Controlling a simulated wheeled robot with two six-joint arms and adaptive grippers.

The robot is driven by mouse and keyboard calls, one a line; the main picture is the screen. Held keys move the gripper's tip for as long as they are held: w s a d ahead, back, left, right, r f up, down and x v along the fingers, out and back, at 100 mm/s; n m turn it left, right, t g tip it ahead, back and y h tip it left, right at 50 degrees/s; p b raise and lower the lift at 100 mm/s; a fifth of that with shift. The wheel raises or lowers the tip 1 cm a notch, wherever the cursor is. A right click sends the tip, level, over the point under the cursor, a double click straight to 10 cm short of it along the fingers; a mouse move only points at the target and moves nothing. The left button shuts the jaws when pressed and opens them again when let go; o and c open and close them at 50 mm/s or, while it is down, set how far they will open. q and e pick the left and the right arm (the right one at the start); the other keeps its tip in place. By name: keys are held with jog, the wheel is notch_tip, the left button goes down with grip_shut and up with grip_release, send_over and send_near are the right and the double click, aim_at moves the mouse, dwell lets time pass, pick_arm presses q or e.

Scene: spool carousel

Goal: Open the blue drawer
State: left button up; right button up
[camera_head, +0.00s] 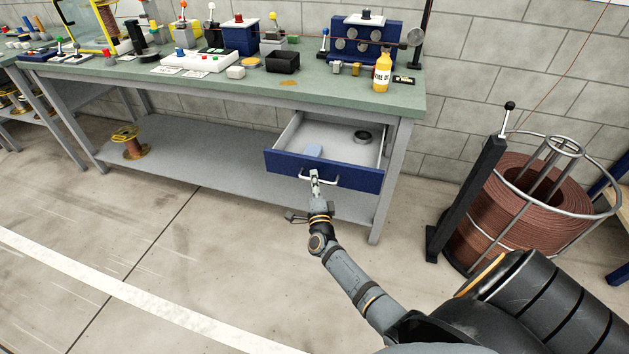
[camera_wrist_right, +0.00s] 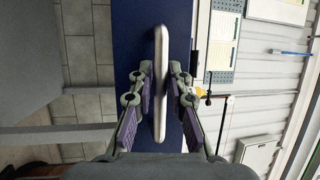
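The blue drawer (camera_head: 346,176) under the right end of the workbench stands pulled out. Its light inside shows, with a pale blue block and a dark ring in it. The drawer has a light bar handle (camera_wrist_right: 160,110) on its blue front, which also shows in the right wrist view (camera_wrist_right: 133,40). My right gripper (camera_head: 315,177) is at the handle. In the right wrist view its fingertips (camera_wrist_right: 161,84) lie close on both sides of the bar, and they look shut on it. My left gripper is in neither view.
The green-topped workbench (camera_head: 300,95) carries tools, a black bin (camera_head: 283,62) and a yellow bottle (camera_head: 382,72). A wire spool (camera_head: 130,142) stands on its lower shelf. A large copper-coloured coil (camera_head: 520,205) stands right of the bench. The floor before the drawer is clear.

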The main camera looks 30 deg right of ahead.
aim_at(320, 173)
grip_shut()
jog(key=w+d+b, duration=0.1)
jog(key=w+d, duration=0.1)
jog(key=w+d+b, duration=0.1)
jog(key=d, duration=0.1)
jog(key=shift+w+d, duration=0.15)
jog(key=shift+w, duration=0.2)
jog(key=o, duration=0.5)
grip_release()
